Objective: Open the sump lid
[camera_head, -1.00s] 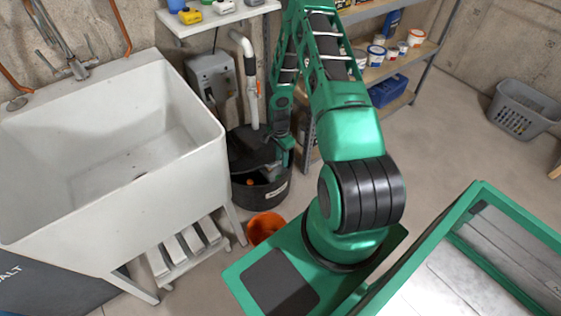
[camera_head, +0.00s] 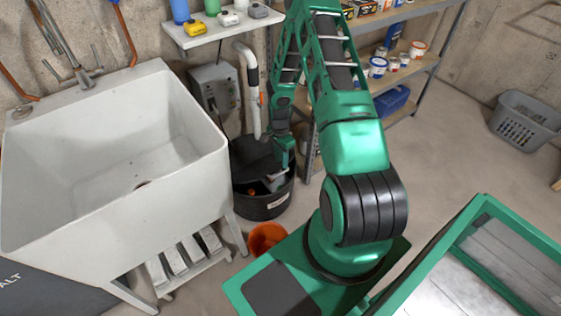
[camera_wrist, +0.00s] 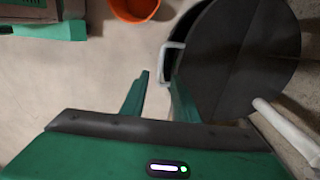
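The sump is a black round tub (camera_head: 262,207) on the floor between the sink and the shelving. Its dark lid (camera_wrist: 245,60) fills the right of the wrist view, with a seam across it. A pale handle (camera_wrist: 169,58) sits at the lid's left edge. In the head view a dark panel (camera_head: 250,153) shows at the tub's back; I cannot tell how far it is raised. My gripper (camera_wrist: 158,78) has its fingers apart, with the right finger close beside the handle; contact is unclear. In the head view my gripper (camera_head: 279,174) is over the tub's right side, partly hidden.
A white sink (camera_head: 120,150) stands left of the sump. An orange bucket (camera_head: 265,237) is on the floor in front. A white pipe (camera_head: 252,95) rises behind the sump. Metal shelving (camera_head: 415,75) stands behind my arm.

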